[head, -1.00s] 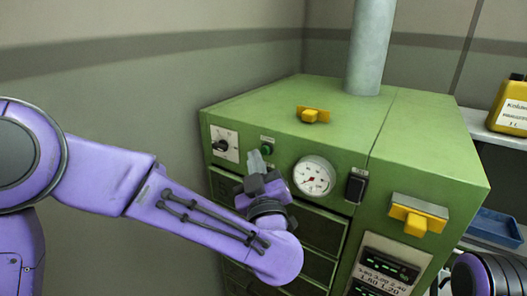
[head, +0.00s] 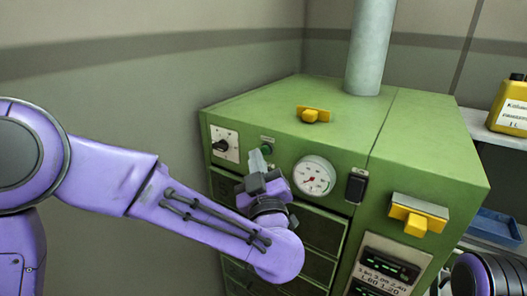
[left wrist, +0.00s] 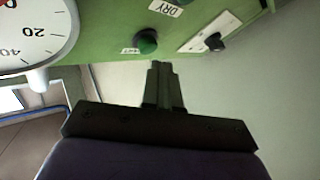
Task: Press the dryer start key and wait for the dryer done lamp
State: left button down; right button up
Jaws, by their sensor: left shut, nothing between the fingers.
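The green dryer (head: 300,135) has a round green button (head: 266,149) on its front, left of the dial. In the left wrist view the button (left wrist: 146,42) sits beside a white label reading DRY (left wrist: 165,8). I cannot tell whether it is the start key or the done lamp; it shows no clear glow. My left gripper (head: 257,160) is shut and empty, its tips just below the button in the head view. In the left wrist view the shut fingers (left wrist: 160,70) point at the panel close to the button; contact is not clear. My right gripper is out of view.
A white dial (head: 314,176) and a black switch-like part (head: 356,186) are right of the gripper. A rotary knob (head: 222,145) is left. Yellow handles (head: 418,214) stick out. Digital displays (head: 390,263) show lower right. A yellow bottle (head: 512,105) stands on a shelf.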

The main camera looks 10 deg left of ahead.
pick_arm(q)
jog(key=shift+w+d, duration=0.15)
jog(key=shift+w, duration=0.1)
jog(key=shift+w+d, duration=0.1)
jog(key=shift+w, duration=0.3)
dwell(0.6)
jog(key=shift+s, duration=0.1)
jog(key=shift+s+a, duration=0.3)
jog(key=shift+s, duration=0.4)
jog(key=s, duration=0.1)
jog(key=s+a, duration=0.1)
jog(key=s, duration=0.2)
jog(key=shift+s+a, duration=0.35)
dwell(0.4)
